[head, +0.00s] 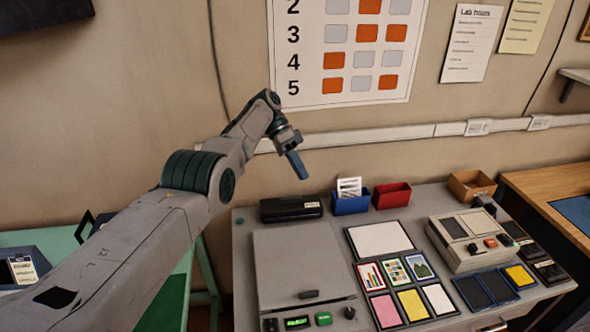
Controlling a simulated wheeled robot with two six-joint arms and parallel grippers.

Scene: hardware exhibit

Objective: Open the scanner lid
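The scanner (258,295) is a grey flat box at the front left of the grey table. Its lid (296,258) lies flat and shut, with a dark handle (308,295) at the front edge. A green display, a green button and a dark knob show on the panel in front of the lid. My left gripper (297,165) hangs in the air above and behind the scanner, its blue fingers pointing down, touching nothing. The fingers overlap from this side, so their gap cannot be seen. My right gripper is out of view.
A black device (290,208), a blue bin (351,204) and a red bin (391,195) stand behind the scanner. Picture cards (397,271) lie to its right, then a beige machine (470,240). The space above the lid is free.

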